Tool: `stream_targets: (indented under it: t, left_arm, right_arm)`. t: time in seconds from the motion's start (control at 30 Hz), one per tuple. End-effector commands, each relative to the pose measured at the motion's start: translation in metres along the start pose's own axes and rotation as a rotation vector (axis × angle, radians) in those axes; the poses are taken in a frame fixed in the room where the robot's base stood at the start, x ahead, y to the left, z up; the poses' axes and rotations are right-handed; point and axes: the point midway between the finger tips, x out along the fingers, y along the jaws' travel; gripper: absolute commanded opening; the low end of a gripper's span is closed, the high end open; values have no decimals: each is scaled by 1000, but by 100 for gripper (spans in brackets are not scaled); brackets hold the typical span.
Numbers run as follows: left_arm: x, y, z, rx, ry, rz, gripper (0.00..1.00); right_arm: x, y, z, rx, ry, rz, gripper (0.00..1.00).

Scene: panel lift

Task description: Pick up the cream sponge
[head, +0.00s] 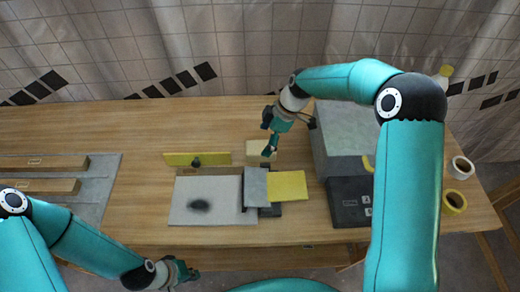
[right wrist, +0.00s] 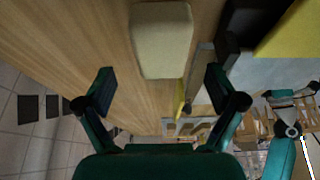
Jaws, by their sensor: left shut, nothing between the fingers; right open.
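The cream sponge (head: 259,147) is a pale block lying on the wooden table behind the grey and yellow pieces. It also shows in the right wrist view (right wrist: 161,42), at the top centre, ahead of the two spread fingers. My right gripper (head: 268,152) is open and hangs at the sponge in the head view, hiding part of it. In the right wrist view the open right gripper (right wrist: 159,82) has the sponge lined up with its gap; I cannot tell whether they touch. My left gripper (head: 187,273) is shut and empty at the table's front edge, far from the sponge.
A yellow strip (head: 184,160) with a black knob stands left of the sponge. A pale panel (head: 187,207), a grey block (head: 255,185) and a yellow block (head: 288,186) lie in front. A large grey box (head: 340,138) stands right. The table's back left is clear.

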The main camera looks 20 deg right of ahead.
Motion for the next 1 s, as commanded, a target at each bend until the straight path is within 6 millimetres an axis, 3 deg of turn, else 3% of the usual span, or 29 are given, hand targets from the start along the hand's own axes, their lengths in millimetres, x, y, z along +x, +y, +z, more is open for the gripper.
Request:
stream_targets:
  t: [0.13, 0.33, 1.0]
  left_arm:
    - [-12, 4, 0, 0, 0, 0, 0]
    - [-15, 6, 0, 0, 0, 0, 0]
    - [-10, 4, 0, 0, 0, 0, 0]
  right_arm:
    - [20, -3, 0, 2, -1, -6, 94]
    - [41, -2, 2, 2, -1, -2, 94]
    - [45, -1, 3, 3, 0, 0, 94]
